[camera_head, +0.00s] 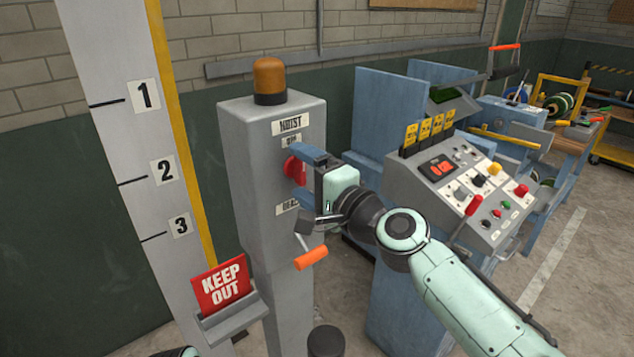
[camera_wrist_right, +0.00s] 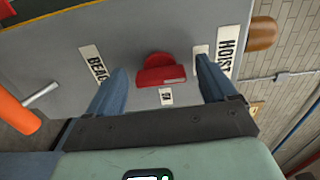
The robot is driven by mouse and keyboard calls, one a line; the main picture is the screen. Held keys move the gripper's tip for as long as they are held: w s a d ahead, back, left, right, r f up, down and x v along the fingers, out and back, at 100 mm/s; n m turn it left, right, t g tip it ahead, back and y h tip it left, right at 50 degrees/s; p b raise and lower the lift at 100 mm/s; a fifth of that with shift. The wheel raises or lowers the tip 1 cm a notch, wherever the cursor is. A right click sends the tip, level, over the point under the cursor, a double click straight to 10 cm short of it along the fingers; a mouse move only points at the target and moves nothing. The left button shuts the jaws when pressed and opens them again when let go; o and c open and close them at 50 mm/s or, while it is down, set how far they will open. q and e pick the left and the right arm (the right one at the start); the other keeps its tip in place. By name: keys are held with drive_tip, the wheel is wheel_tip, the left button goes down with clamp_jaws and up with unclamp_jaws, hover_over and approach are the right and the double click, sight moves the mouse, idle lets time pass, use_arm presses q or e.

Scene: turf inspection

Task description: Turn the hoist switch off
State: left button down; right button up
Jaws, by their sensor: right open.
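The hoist switch (camera_head: 294,168) is a red knob on the front of a grey control post (camera_head: 240,165), below the HOIST label (camera_head: 290,124). In the right wrist view the red knob (camera_wrist_right: 160,70) sits between the two blue fingers of my right gripper (camera_wrist_right: 161,68). The fingers are open, with a visible gap on each side of the knob. In the head view my right gripper (camera_head: 300,172) is right at the post's face and partly covers the switch. A small plate (camera_wrist_right: 166,97) beside the knob is too small to read. My left gripper is not seen.
An orange beacon (camera_head: 269,80) tops the post. A crank with an orange handle (camera_head: 311,258) juts out below the switch. A red KEEP OUT sign (camera_head: 222,285) stands in a holder at lower left. A console (camera_head: 460,170) with buttons and levers stands to the right.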

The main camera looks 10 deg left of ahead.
use_arm(q)
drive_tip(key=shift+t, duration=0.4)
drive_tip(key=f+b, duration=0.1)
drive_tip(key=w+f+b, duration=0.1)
drive_tip(key=b, duration=0.1)
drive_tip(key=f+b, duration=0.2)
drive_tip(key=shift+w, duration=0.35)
use_arm(e)
drive_tip(key=v, duration=1.3)
